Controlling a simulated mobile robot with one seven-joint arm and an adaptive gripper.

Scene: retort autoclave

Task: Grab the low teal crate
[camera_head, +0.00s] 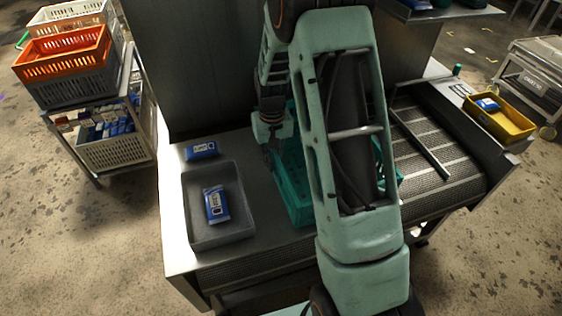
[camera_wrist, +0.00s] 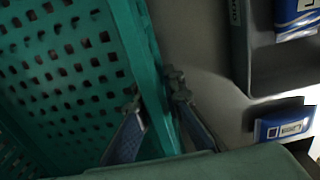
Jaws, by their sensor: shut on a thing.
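The low teal crate (camera_head: 292,188) stands on the metal table, largely hidden behind my arm in the head view. Its perforated floor and side wall fill the left of the wrist view (camera_wrist: 70,70). My gripper (camera_wrist: 158,105) is shut on the crate's wall, one finger inside the crate and one outside. In the head view the gripper is at the crate's left side, with its fingertips mostly hidden.
A grey tray (camera_head: 240,222) with a blue pack (camera_head: 215,205) lies left of the crate. Another blue pack (camera_head: 201,150) lies behind it. A conveyor belt (camera_head: 440,150) and a yellow bin (camera_head: 510,124) are at right. Stacked crates (camera_head: 62,55) stand at far left.

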